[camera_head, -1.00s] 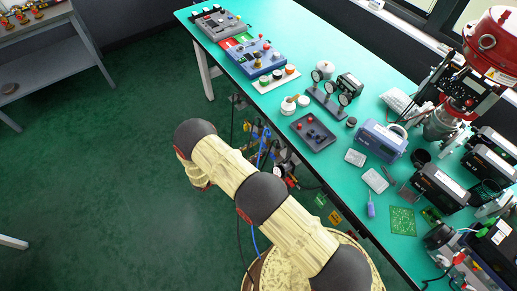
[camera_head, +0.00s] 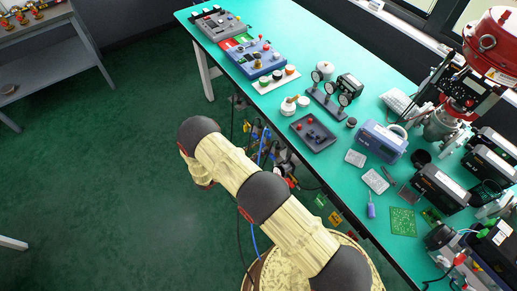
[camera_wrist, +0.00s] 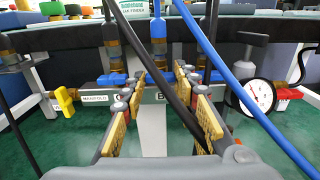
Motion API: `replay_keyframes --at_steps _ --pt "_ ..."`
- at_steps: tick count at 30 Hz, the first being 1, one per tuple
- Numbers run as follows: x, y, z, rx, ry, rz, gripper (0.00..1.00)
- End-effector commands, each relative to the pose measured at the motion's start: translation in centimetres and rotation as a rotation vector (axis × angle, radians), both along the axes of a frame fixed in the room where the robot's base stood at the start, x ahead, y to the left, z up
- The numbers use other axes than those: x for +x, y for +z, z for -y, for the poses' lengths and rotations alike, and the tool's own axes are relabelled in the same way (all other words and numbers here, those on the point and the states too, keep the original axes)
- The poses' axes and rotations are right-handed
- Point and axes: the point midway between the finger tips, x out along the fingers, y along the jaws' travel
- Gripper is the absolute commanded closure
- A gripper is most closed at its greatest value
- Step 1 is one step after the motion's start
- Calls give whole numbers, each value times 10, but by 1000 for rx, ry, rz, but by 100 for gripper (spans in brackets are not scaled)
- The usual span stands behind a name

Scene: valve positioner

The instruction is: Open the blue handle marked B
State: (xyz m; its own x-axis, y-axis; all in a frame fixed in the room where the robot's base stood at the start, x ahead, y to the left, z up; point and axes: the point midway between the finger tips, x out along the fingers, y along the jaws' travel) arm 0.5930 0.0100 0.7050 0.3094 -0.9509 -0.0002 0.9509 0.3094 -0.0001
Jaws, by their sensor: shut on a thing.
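In the wrist view, my gripper (camera_wrist: 166,80) reaches in from below, its two yellow-and-grey fingers on either side of a pale post with a label B (camera_wrist: 161,97). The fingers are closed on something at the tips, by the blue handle. Blue parts show behind the left finger and behind the right finger (camera_wrist: 210,76); the tips and hoses hide how they join. The exact grip contact is hidden. In the head view, my gripper and the handle are out of sight behind my arm and the bench edge.
A yellow handle (camera_wrist: 65,101) stands left and a pressure gauge (camera_wrist: 257,96) right. The green bench (camera_head: 290,120) carries many instruments; the floor (camera_head: 110,180) at left is clear.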

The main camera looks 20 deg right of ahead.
Motion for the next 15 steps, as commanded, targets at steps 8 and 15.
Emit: replay_keyframes --at_steps 8,15 --pt "-1 0 0 4 -1 13 96" --pt "0 -1 0 35 -1 107 96"
